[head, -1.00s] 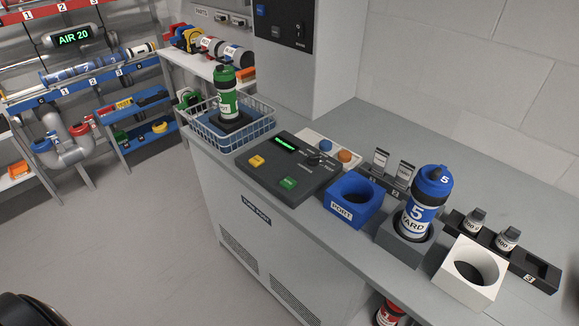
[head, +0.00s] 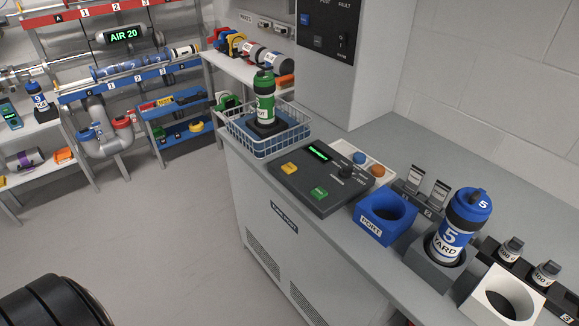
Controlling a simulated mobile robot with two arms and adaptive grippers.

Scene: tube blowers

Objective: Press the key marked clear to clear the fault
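A dark grey control console (head: 303,179) lies on the counter in the middle of the head view. It has a lit green display (head: 318,152), a yellow key (head: 289,168), a green key (head: 319,193) and a black knob (head: 346,171). Behind it, a pale plate carries a blue button (head: 359,158) and an orange button (head: 378,170). The lettering on these keys is too small to read, so I cannot tell which is marked clear. Neither of my grippers shows; only a black rounded part, probably of my arm, is at the bottom left.
A wire basket (head: 268,147) with a green carrier (head: 264,97) stands left of the console. A blue PORT block (head: 383,219) and a blue carrier marked 5 (head: 459,227) stand to its right. The floor at left is clear.

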